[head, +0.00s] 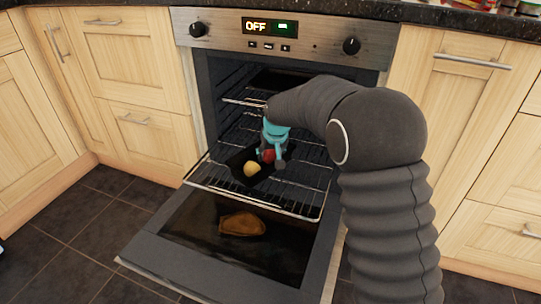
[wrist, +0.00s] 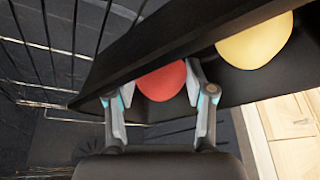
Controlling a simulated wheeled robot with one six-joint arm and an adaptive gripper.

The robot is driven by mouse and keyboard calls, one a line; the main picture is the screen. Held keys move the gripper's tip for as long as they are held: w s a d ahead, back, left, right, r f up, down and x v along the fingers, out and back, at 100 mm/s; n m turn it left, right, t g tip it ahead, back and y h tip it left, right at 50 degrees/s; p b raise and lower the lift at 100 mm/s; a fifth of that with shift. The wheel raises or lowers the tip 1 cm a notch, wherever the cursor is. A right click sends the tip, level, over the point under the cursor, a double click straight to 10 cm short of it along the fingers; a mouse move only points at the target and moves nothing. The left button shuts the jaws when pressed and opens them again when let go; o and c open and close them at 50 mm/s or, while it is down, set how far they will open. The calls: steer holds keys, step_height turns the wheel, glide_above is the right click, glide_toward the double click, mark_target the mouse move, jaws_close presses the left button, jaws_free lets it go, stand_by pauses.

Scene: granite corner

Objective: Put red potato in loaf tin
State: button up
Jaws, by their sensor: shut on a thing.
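The red potato (head: 268,156) is between the fingers of my gripper (head: 271,160), inside or just over the black loaf tin (head: 236,158). In the wrist view the red potato (wrist: 163,84) sits between the two fingers (wrist: 155,88), its far side cut off by the dark tin wall (wrist: 190,32). My gripper is shut on it. A yellow potato (head: 251,169) lies in the tin beside it and also shows in the wrist view (wrist: 255,42). I cannot tell whether the red potato touches the tin's floor.
The tin stands on a wire rack (head: 300,196) pulled out of the open oven. The oven door (head: 170,262) is folded down below, with a brown object (head: 243,224) on it. Wooden cabinets (head: 135,60) flank the oven.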

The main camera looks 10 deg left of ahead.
steer(key=o, duration=0.9)
steer(key=shift+f, duration=0.15)
